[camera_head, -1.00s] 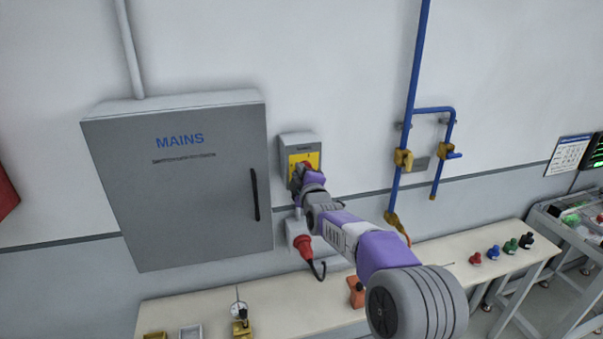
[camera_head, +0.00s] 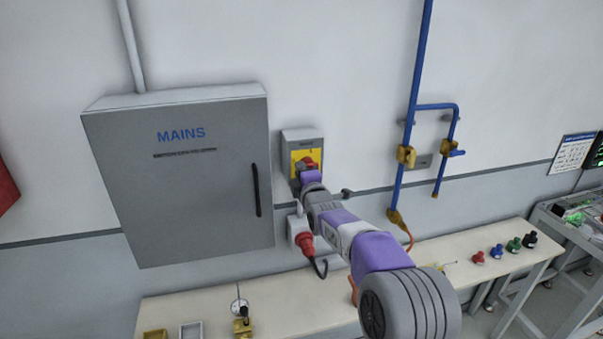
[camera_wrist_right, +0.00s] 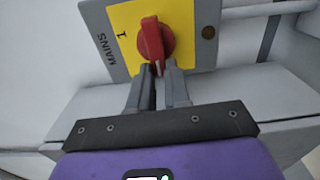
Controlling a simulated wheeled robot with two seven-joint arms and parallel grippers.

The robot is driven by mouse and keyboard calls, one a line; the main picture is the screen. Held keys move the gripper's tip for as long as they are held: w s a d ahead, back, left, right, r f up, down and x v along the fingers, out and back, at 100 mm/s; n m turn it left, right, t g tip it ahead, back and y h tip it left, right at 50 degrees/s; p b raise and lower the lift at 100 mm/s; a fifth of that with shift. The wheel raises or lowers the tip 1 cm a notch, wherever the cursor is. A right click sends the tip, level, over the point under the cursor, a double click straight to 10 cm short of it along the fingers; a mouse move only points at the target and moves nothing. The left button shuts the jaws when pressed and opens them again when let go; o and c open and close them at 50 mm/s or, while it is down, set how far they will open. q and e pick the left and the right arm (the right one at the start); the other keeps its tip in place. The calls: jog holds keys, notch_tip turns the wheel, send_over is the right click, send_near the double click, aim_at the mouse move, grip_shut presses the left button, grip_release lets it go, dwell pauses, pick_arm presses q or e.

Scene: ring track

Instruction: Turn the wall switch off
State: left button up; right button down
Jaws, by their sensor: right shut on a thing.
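The wall switch is a grey box (camera_head: 290,140) with a yellow plate and a red rotary handle (camera_head: 308,163), mounted right of the MAINS cabinet. In the right wrist view the red handle (camera_wrist_right: 155,42) stands on the yellow plate (camera_wrist_right: 187,22), its long axis pointing toward my gripper, with a "1" and "MAINS" lettering to its left. My right gripper (camera_wrist_right: 158,72) is shut on the near end of the red handle, one finger on each side. In the head view my wrist hides the lower part of the switch. My left gripper is not in view.
The grey MAINS cabinet (camera_head: 180,195) stands out from the wall close left of the switch. A red plug (camera_head: 305,243) with a black cable hangs below. Blue pipes (camera_head: 411,110) with yellow valves run to the right. A bench (camera_head: 280,298) stands below.

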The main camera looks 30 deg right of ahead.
jog(key=c, duration=1.1)
grip_release()
jog(key=shift+s, duration=0.1)
jog(key=v, duration=0.7)
jog(key=shift+s, duration=0.2)
